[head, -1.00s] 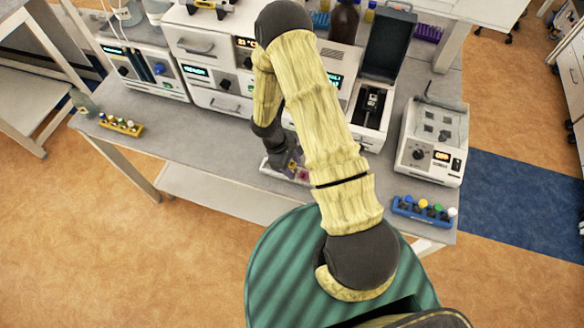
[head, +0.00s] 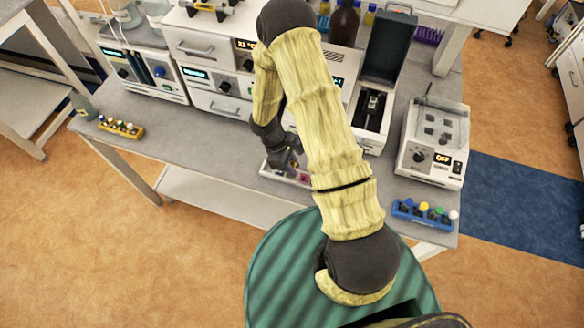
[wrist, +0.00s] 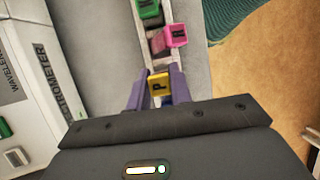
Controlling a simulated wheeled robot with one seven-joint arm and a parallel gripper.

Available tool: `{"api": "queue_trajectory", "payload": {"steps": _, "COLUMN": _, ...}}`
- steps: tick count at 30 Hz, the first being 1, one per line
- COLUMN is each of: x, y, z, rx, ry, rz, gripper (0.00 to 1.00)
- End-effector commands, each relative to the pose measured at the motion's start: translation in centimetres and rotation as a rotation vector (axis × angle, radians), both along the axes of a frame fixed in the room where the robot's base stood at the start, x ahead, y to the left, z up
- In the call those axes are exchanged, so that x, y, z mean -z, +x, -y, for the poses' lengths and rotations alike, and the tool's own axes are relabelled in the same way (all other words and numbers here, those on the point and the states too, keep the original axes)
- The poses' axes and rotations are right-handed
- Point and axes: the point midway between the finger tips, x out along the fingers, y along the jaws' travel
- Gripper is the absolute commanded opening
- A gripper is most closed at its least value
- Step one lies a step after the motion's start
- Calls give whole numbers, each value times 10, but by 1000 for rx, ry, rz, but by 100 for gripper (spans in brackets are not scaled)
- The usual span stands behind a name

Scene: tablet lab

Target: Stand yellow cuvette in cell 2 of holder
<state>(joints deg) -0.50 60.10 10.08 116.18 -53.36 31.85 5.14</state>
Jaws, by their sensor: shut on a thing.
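The yellow cuvette (wrist: 158,87), marked P, is between the two purple-grey fingers of my gripper (wrist: 157,84) in the wrist view. My gripper is shut on it, over the white rack (wrist: 153,50). I cannot tell whether the cuvette's lower end is clear of the rack. A pink cuvette (wrist: 169,39) leans at an angle, and a green cuvette (wrist: 148,8) is further along the rack. In the head view my gripper (head: 291,163) is at the rack (head: 268,171). A dark holder (head: 373,104) sits in the open instrument bay; its cells are too small to tell apart.
The instrument's dark lid (head: 391,50) stands raised behind the bay. A hotplate-like device (head: 433,143) is at the right, with a blue rack of capped vials (head: 424,213) in front. A yellow vial rack (head: 121,127) is at the left. Bench between is clear.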

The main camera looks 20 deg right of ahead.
Motion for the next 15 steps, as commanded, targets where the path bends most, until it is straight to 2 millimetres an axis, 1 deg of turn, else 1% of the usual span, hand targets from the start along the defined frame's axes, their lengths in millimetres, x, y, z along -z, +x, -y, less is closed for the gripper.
{"api": "queue_trajectory", "payload": {"steps": 5, "x": -25, "y": 1, "z": 1, "rx": 2, "ry": 0, "rz": 5, "gripper": 0}}
{"api": "queue_trajectory", "payload": {"steps": 9, "x": -49, "y": 1, "z": 0, "rx": 2, "ry": 0, "rz": 5, "gripper": 0}}
{"api": "queue_trajectory", "payload": {"steps": 15, "x": -75, "y": 1, "z": 0, "rx": 1, "ry": 0, "rz": 3, "gripper": 0}}
